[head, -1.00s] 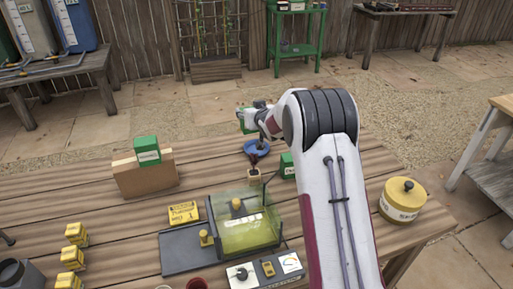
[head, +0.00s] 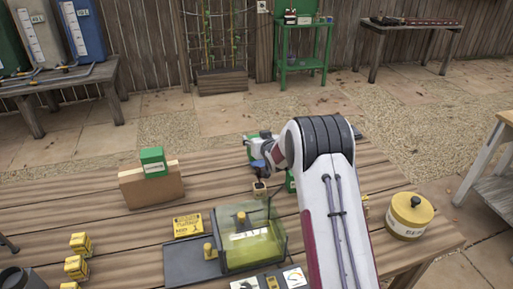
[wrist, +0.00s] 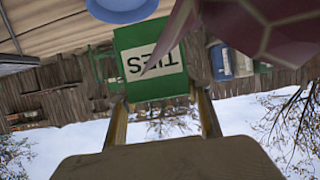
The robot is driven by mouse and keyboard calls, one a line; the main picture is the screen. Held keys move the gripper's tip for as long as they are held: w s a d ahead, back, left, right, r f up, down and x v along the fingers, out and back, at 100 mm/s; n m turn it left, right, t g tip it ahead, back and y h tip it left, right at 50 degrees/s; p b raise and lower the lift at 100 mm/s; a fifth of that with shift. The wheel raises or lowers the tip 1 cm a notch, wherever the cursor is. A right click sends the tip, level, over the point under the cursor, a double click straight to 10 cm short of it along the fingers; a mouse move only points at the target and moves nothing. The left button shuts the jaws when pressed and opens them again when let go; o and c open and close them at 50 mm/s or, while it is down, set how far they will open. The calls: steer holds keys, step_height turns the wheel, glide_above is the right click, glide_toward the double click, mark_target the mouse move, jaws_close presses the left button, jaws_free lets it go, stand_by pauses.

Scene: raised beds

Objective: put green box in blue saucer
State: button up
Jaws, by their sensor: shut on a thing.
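My gripper (head: 258,146) is shut on a green box (wrist: 150,60) with a white label that reads TIES upside down in the wrist view. In the head view the held box (head: 251,137) shows only partly beside the gripper. The blue saucer (wrist: 122,8) is cut off by the top edge of the wrist view, beyond the box. In the head view only a bit of the saucer (head: 257,163) shows just below the gripper, the rest covered by my arm. The box looks held above or beside the saucer; I cannot tell the gap.
Another green box (head: 152,160) sits on a brown block (head: 150,188) at left, and one (head: 290,182) is partly behind my arm. A clear-lidded case (head: 252,240), a small pot (head: 260,189), yellow boxes (head: 77,266) and a yellow canister (head: 409,215) stand on the table.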

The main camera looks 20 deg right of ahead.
stand_by(0.3)
steer(key=shift+f, duration=1.85)
steer(key=shift+f, duration=0.55)
steer(key=o, duration=1.1)
steer(key=shift+o, duration=0.2)
steer(key=shift+s+r, duration=0.1)
steer(key=shift+r, duration=0.5)
steer(key=v, duration=0.7)
steer(key=shift+s, duration=0.2)
